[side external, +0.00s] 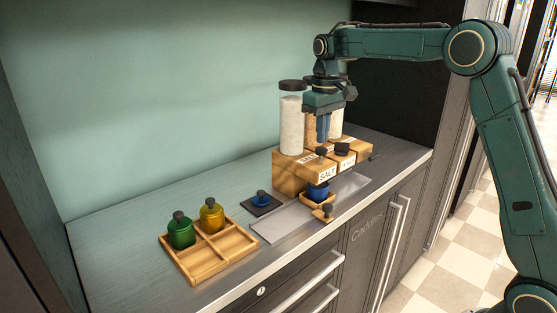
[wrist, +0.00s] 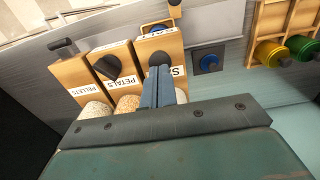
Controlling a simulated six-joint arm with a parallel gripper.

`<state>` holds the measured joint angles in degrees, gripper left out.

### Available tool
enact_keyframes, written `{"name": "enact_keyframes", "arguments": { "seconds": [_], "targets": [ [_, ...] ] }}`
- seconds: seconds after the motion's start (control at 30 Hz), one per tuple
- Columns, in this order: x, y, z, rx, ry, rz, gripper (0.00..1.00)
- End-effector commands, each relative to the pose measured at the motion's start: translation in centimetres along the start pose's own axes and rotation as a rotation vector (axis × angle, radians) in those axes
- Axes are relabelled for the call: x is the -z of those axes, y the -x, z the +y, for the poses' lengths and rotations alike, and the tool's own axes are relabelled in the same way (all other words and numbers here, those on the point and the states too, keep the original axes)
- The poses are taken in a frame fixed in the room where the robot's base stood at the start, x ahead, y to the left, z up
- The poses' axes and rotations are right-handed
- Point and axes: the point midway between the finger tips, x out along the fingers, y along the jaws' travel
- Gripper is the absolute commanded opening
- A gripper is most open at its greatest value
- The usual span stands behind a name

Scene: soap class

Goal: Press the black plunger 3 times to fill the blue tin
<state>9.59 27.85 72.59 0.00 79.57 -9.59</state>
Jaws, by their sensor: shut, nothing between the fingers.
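The blue tin (side external: 318,190) stands in a small wooden holder under the front of the dispenser box labelled SALT (side external: 318,173). Only its edge shows in the wrist view (wrist: 154,28). The SALT box's black plunger (side external: 321,152) is on its top; in the wrist view the plunger (wrist: 160,59) is partly hidden by my fingertips. My gripper (side external: 323,141) points down, shut and empty, just above this plunger. I cannot tell whether the tips touch it. A blue lid with a black knob (side external: 261,198) lies on a dark square pad left of the tin.
Boxes labelled PETALS (wrist: 122,68) and PELLETS (wrist: 92,77) adjoin the SALT box, each with a black control. Tall clear jars (side external: 292,125) rise behind. A wooden tray (side external: 222,260) holds green (side external: 180,233) and gold (side external: 212,218) tins. The counter's left side is clear.

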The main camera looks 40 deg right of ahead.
Motion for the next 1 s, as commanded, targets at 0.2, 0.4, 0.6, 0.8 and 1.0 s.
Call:
{"name": "enact_keyframes", "arguments": {
  "seconds": [0.2,0.4,0.6,0.8,1.0],
  "targets": [
    [0.0,-0.1,0.0,0.000,0.000,0.000,0.00],
    [0.0,-0.6,0.0,0.000,0.000,-0.001,0.00],
    [0.0,-1.1,0.0,0.000,0.000,-0.001,0.00],
    [0.0,-1.6,0.0,0.000,0.000,-0.001,0.00],
    [0.0,-2.1,0.0,0.000,0.000,-0.002,0.00]
  ]
}}
